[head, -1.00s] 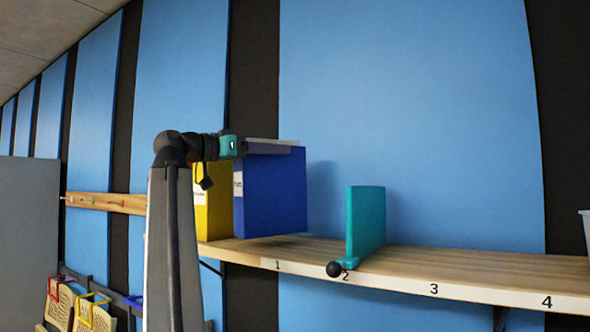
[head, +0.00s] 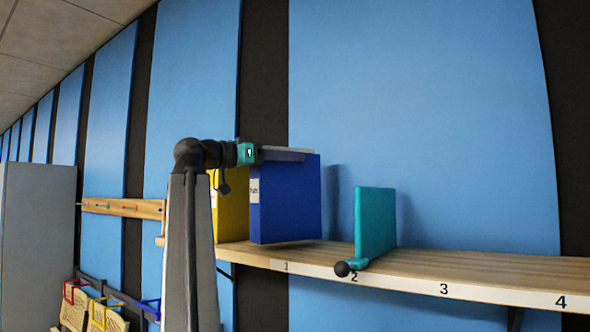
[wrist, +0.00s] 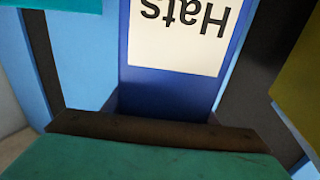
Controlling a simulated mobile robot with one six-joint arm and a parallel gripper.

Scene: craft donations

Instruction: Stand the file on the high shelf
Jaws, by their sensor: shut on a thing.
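The blue file (head: 287,205) is upright at the left part of the high shelf (head: 430,268), around number 1. A white label reading "Hats" is on its spine.
A yellow file (head: 232,215) stands close on the left of the blue one, partly hidden by my arm. A teal bookend (head: 374,222) with a dark ball at its front stands by number 2. The shelf is clear around 3 and 4. Bags hang below left.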

